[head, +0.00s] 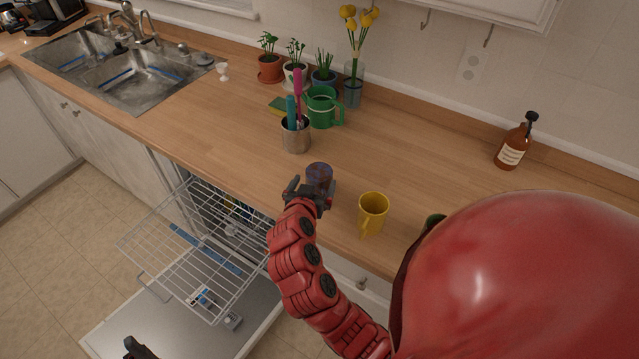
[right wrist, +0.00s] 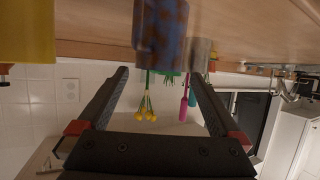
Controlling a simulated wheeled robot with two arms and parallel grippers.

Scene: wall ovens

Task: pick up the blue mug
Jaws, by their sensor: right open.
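The blue mug (head: 319,173), mottled with reddish brown, stands upright on the wooden counter near its front edge. My right gripper (head: 311,187) is open at the near side of this mug. In the right wrist view, which is upside down, the mug (right wrist: 160,32) is beyond the open, empty fingers (right wrist: 158,74) and roughly in line with the gap between them. I cannot tell whether a finger touches it. A dark tip at the bottom left of the head view seems to be my left gripper (head: 138,348), mostly cut off.
A yellow mug (head: 373,211) stands to the right and a metal utensil cup (head: 296,137) behind left. A green mug (head: 322,108) and potted plants are farther back. The dishwasher rack (head: 195,245) is pulled out below. The counter right of the blue mug's back is clear.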

